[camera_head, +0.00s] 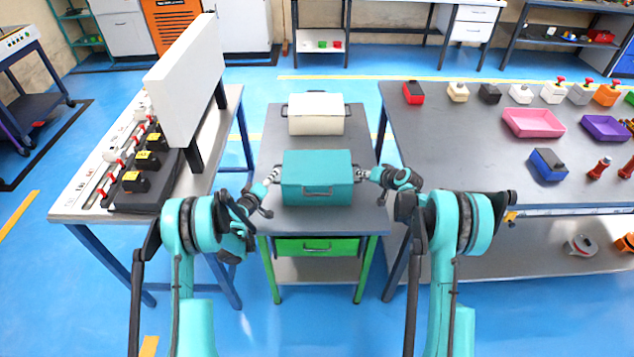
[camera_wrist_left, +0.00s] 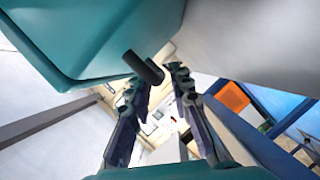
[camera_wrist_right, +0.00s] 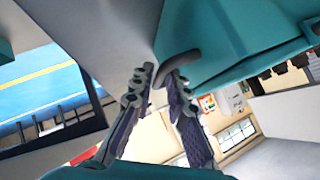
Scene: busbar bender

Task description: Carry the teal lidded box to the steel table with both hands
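The teal lidded box (camera_head: 317,178) sits level on the grey top of a green-legged table (camera_head: 285,232), near its front edge. My left gripper (camera_head: 272,178) is at the box's left side handle. In the left wrist view the dark handle (camera_wrist_left: 145,67) reaches in between the fingertips (camera_wrist_left: 158,76). My right gripper (camera_head: 365,175) is at the right side handle. In the right wrist view that handle (camera_wrist_right: 181,67) curves in at the fingertips (camera_wrist_right: 160,74). Whether either set of fingers grips its handle is unclear.
A cream lidded box (camera_head: 316,115) stands behind the teal one. A bench with a white panel (camera_head: 187,82) and black switches stands left. A large grey table (camera_head: 455,135) with pink and purple trays (camera_head: 533,123) stands close on the right. Blue floor lies open behind.

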